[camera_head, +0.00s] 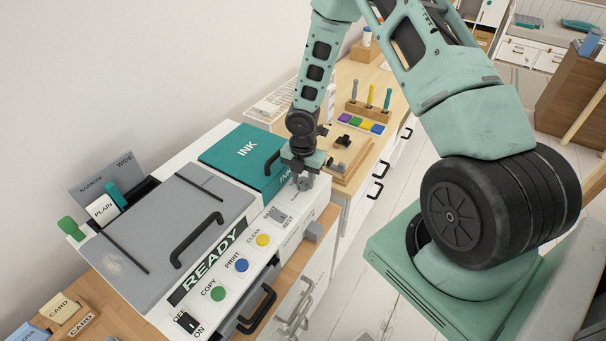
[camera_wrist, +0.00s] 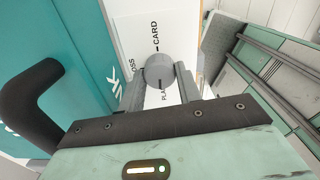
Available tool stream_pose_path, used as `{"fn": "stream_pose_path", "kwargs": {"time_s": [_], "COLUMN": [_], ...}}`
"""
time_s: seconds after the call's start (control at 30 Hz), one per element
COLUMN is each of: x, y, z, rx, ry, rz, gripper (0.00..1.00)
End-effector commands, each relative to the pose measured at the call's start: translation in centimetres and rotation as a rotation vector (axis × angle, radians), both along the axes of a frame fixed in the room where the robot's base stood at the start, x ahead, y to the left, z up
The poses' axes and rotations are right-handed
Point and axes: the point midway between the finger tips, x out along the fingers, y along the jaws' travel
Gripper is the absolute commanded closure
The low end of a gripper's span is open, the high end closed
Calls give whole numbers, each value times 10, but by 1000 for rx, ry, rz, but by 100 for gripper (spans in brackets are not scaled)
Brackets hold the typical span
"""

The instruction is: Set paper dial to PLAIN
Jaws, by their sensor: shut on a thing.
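The paper dial is a round grey knob (camera_wrist: 160,70) on a white panel, between my fingers in the wrist view. Printed labels CARD, GLOSS (partly hidden) and the start of PLAIN stand around it. A short dark line on the knob seems to lie on its PLAIN side, but it is small. My gripper (camera_wrist: 160,82) is shut on the knob, one finger on each side. In the head view my gripper (camera_head: 304,182) points down at the printer's right end, beside the teal INK cover, and largely hides the dial.
The teal INK cover (camera_head: 240,155) with its black handle (camera_wrist: 40,100) stands close beside my gripper. The printer's grey lid (camera_head: 165,235) and coloured buttons lie to the left. A wooden desk with a pen stand (camera_head: 368,112) lies beyond.

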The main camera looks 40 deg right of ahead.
Motion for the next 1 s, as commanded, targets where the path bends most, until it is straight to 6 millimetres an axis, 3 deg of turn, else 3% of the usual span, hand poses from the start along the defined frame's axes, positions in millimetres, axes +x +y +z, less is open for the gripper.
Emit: {"fn": "stream_pose_path", "kwargs": {"time_s": [0.3,0.77,0.8,0.87,1.0], "x": [1,1,1,1,1], "y": [-1,-1,-1,-1,0], "z": [1,1,1,1,0], "rx": [-1,-2,-2,-2,-1], "ry": [-3,-3,-3,-3,-2], "rz": [95,107,107,107,106], "gripper": [89,89,61,44,44]}}
